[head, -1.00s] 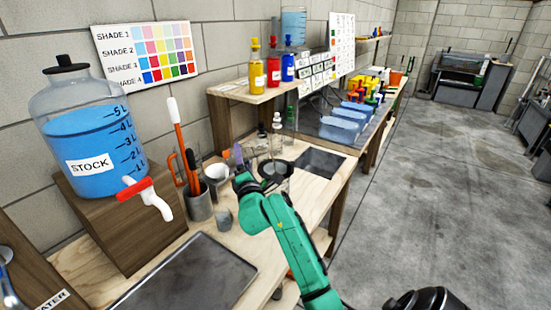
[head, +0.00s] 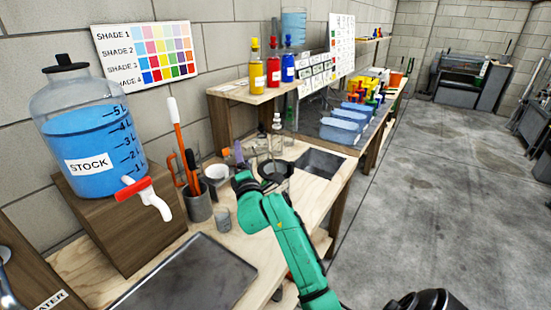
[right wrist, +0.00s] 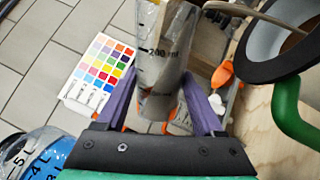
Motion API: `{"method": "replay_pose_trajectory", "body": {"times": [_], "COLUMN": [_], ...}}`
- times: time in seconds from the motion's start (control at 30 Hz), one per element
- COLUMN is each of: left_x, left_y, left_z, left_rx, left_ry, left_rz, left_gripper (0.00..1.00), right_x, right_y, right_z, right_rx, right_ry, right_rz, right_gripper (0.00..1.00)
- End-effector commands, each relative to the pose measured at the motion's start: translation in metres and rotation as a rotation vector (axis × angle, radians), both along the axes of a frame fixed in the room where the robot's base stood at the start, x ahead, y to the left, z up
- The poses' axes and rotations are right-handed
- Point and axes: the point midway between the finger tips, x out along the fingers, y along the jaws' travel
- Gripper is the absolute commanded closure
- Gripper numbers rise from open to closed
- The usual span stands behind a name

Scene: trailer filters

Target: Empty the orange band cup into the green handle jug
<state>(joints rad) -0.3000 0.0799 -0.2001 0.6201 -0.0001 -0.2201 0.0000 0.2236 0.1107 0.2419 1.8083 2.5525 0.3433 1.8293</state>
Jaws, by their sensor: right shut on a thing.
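My right gripper (right wrist: 158,105) has purple fingers shut on a clear cup with a "200 ml" mark (right wrist: 160,50). I take this as the orange band cup; orange shows by the fingers, but a full band is not clear. In the head view one purple fingertip (head: 239,152) shows; most of the cup is hidden. A vessel with a wide black rim (right wrist: 300,55) and a green handle (right wrist: 292,112), apparently the green handle jug, stands right of the cup in the wrist view. In the head view its dark rim (head: 275,166) is beside the gripper. My left gripper is not in view.
The blue stock jar (head: 85,140) is farther left.

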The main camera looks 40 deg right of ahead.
Motion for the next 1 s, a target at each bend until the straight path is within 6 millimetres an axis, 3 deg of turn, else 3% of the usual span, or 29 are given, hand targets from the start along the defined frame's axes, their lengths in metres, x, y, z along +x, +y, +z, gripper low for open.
{"method": "replay_pose_trajectory", "body": {"times": [1.0], "left_x": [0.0], "left_y": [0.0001], "left_z": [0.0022], "left_rx": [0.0], "left_ry": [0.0], "left_rz": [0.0], "left_gripper": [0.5], "right_x": [-0.0021], "right_y": [-0.0037], "right_z": [0.0055], "right_rx": [0.048], "right_ry": [-0.029], "right_rz": [0.0], "right_gripper": [1.0]}}
